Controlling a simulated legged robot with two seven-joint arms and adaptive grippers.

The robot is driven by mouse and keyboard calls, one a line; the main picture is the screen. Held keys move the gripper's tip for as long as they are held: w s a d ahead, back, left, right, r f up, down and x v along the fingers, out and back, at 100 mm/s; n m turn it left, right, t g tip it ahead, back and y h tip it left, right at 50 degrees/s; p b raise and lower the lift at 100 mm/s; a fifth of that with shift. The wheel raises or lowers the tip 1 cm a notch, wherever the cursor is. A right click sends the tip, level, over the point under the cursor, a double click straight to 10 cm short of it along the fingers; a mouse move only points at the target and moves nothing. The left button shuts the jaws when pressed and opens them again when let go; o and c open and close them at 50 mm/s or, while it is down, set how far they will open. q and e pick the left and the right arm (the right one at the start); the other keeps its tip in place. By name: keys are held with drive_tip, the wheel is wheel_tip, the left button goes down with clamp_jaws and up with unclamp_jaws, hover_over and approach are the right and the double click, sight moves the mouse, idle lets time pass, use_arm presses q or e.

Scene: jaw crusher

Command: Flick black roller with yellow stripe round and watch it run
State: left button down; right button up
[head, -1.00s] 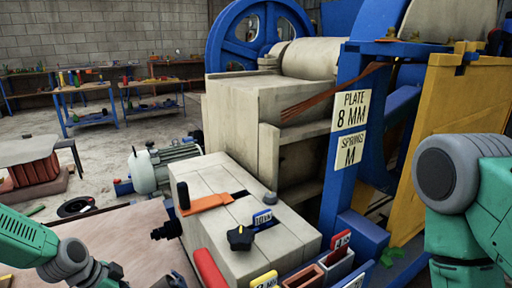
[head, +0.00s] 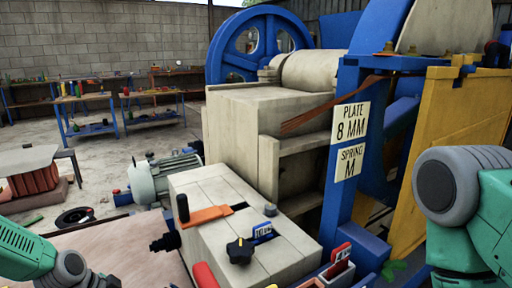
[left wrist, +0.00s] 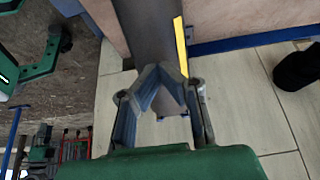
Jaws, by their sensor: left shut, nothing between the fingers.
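The dark roller (left wrist: 145,35) with its yellow stripe (left wrist: 180,47) shows in the left wrist view, running from the top edge down behind my fingers. The stripe is on its right side. My left gripper (left wrist: 162,70) is shut and empty, with its fingertips in front of the roller. I cannot tell whether they touch it. In the head view only a dark bit of the left gripper shows at the bottom edge, and I cannot make out the roller there. My right arm is at the right edge of the head view; its gripper is out of frame.
The beige machine block (head: 232,222) has a black knob (head: 239,251) and an orange lever (head: 206,216). A grey motor (head: 165,178) stands behind it. The blue post with the plate sign (head: 350,122) and the yellow panel (head: 458,150) stand at right.

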use_arm(q)
drive_tip(key=shift+d+f, duration=0.1)
drive_tip(key=shift+f, duration=0.1)
drive_tip(key=shift+w+d+f+b, duration=0.1)
drive_tip(key=shift+w+f+b, duration=0.05)
drive_tip(key=shift+f+b, duration=0.3)
drive_tip(key=shift+r, duration=0.25)
drive_tip(key=shift+a+r+p, duration=0.25)
drive_tip(key=shift+r+p, duration=0.2)
drive_tip(key=shift+p, duration=0.05)
drive_tip(key=w+a+f+b, duration=0.1)
drive_tip(key=w+a+b, duration=0.1)
drive_tip(key=w+b, duration=0.2)
drive_tip(key=shift+w+a+f+b, duration=0.25)
drive_tip(key=shift+w+b, duration=0.1)
drive_tip(key=shift+w, duration=0.35)
